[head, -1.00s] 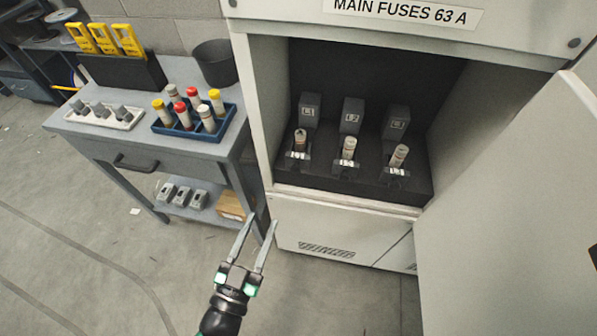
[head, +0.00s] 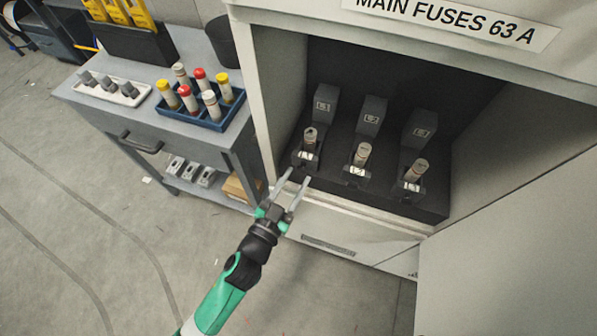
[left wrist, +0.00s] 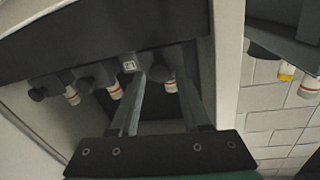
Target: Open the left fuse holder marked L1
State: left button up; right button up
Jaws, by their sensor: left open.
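The left fuse holder, marked L1 (head: 325,103), is a dark upright block in the open cabinet. In front of it stands a pale fuse (head: 310,137) with a dark patch near its top. My left gripper (head: 295,177) is open and empty at the cabinet's front edge, low and just in front of that fuse. In the left wrist view, which looks upside down, my open fingers (left wrist: 162,88) spread to either side of a dark holder part and fuse (left wrist: 170,85); I cannot tell whether they touch. My right gripper is not in view.
Two similar holders (head: 369,117) (head: 419,130) stand to the right, each with a fuse in front. The cabinet door (head: 520,240) hangs open at right. A grey cart (head: 195,50) at left carries a blue tray (head: 236,110) of fuses and a white tray (head: 128,97).

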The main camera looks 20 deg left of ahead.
pick_arm(q)
jog(key=shift+w, duration=1.05)
grip_shut()
dwell(0.6)
